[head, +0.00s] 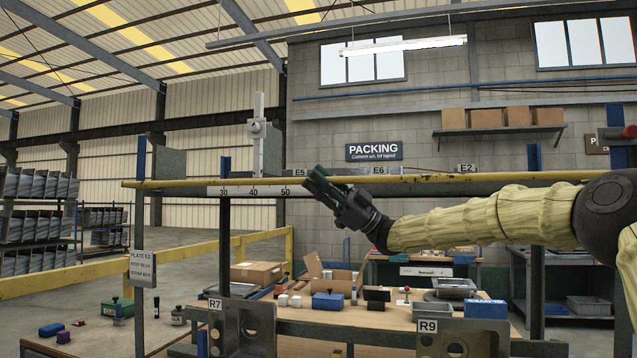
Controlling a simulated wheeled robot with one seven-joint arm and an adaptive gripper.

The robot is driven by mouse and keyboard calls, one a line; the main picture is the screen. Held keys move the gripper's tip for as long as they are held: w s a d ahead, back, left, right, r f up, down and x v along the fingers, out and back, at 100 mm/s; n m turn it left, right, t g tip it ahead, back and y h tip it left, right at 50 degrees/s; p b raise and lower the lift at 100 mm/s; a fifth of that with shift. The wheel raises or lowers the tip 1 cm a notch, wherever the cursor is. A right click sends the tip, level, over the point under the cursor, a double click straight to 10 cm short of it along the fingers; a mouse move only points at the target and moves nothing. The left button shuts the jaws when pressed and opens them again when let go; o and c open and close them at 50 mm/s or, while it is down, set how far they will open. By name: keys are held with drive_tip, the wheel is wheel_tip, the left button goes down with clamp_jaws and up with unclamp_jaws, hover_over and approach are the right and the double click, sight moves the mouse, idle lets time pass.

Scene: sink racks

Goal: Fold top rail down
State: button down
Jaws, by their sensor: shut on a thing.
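The top rail (455,180) is a long yellow bar that runs nearly level across the head view, on dark posts. A white ruler strip (254,191) marked 30, 40, 50 hangs along its front. My gripper (315,181) comes in from the right and overlaps the rail just right of the 50 mark. Its dark, greenish fingers are shut on the rail, as far as I can see. The fingers hide that part of the rail, so the exact contact is not visible.
An upright grey gauge (259,137) stands on the rail to the left of my gripper. Grey brackets R7 (243,328) and R9 (462,338) stand below. Behind is a packing bench (340,316) with boxes (257,273). Tags E5, E6 and E2 sit along the rail.

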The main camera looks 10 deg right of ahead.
drive_tip(key=c, duration=1.4)
unclamp_jaws()
drive_tip(key=shift+d, duration=0.1)
drive_tip(key=v, duration=1.2)
